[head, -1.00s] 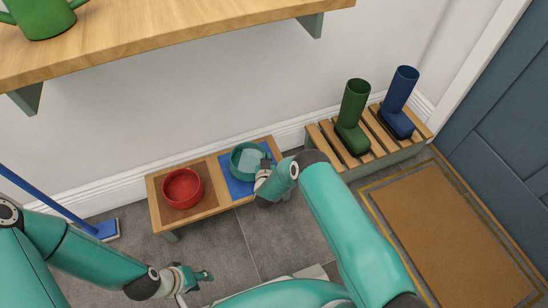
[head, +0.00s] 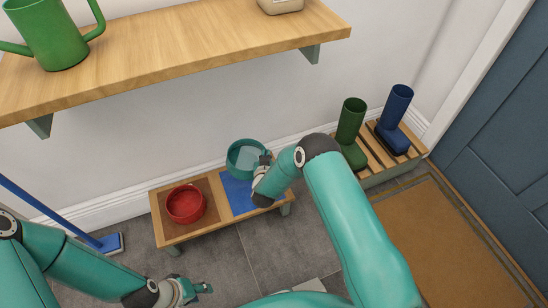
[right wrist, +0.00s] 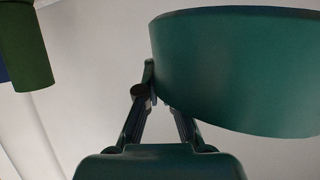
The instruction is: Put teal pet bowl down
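The teal pet bowl (head: 234,160) is in the air above the bench, over the back edge of the blue mat (head: 238,198), and contains something pale, perhaps water. My right gripper (head: 264,162) is shut on the near right side of its wall. In the right wrist view the bowl (right wrist: 245,70) fills the upper right, with one finger in front of its wall and the other partly hidden by it. My left gripper (head: 200,289) is low at the bottom of the head view, empty, its finger opening unclear.
A red bowl (head: 185,204) stands on the brown mat (head: 212,190) of the low wooden bench (head: 160,232). Green (head: 350,125) and blue (head: 396,110) boots stand on a slatted rack at right. A wooden shelf (head: 180,55) with a green watering can (head: 55,35) overhangs behind.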

